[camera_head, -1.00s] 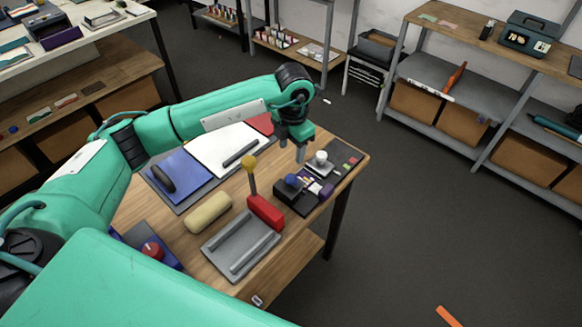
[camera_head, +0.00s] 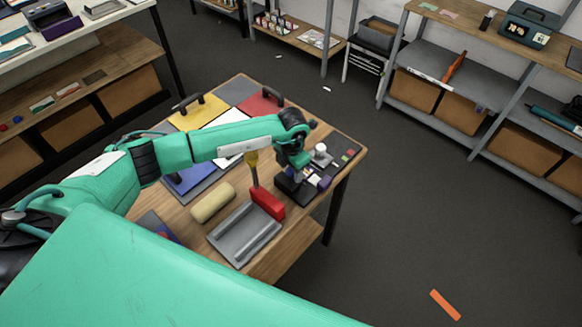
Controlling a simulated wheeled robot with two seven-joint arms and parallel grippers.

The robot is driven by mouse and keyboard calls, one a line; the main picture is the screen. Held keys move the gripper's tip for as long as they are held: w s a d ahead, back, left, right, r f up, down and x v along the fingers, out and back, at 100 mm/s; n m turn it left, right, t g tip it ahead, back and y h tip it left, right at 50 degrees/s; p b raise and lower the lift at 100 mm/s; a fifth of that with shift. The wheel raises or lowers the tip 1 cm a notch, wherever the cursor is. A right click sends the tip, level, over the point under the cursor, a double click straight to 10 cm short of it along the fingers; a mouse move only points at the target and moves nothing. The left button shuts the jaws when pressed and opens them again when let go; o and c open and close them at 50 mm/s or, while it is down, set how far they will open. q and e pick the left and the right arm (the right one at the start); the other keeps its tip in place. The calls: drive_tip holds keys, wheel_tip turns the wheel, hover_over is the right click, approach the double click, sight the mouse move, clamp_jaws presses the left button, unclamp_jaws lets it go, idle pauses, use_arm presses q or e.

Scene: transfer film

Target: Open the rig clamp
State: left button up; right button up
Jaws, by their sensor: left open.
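The rig clamp appears to be the red block (camera_head: 268,203) at the back right edge of a grey channelled plate (camera_head: 243,246). My right gripper is not in view.
A beige roller (camera_head: 212,203) lies left of the plate. Blue, yellow (camera_head: 199,112) and red (camera_head: 259,104) panels with handles lie behind, around a white sheet. A white knob (camera_head: 320,149) stands at the right. An orange strip (camera_head: 445,305) lies on the open floor.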

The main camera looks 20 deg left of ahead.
use_arm(q)
drive_tip(key=shift+d, duration=0.1)
drive_tip(key=c, duration=1)
drive_tip(key=shift+o, duration=0.2)
drive_tip(key=shift+s+f+b, duration=0.2)
drive_tip(key=shift+b, duration=0.3)
drive_tip(key=t+b, duration=0.1)
drive_tip(key=s+t+b, duration=0.1)
drive_tip(key=b, duration=0.1)
drive_tip(key=shift+a+f+h, duration=0.2)
drive_tip(key=shift+a+h, duration=0.1)
drive_tip(key=shift+h, duration=0.1)
drive_tip(key=shift+s+r+t+b, duration=0.15)
drive_tip(key=shift+t+b, duration=0.15)
drive_tip(key=shift+b, duration=0.05)
drive_tip(key=shift+r, duration=0.15)
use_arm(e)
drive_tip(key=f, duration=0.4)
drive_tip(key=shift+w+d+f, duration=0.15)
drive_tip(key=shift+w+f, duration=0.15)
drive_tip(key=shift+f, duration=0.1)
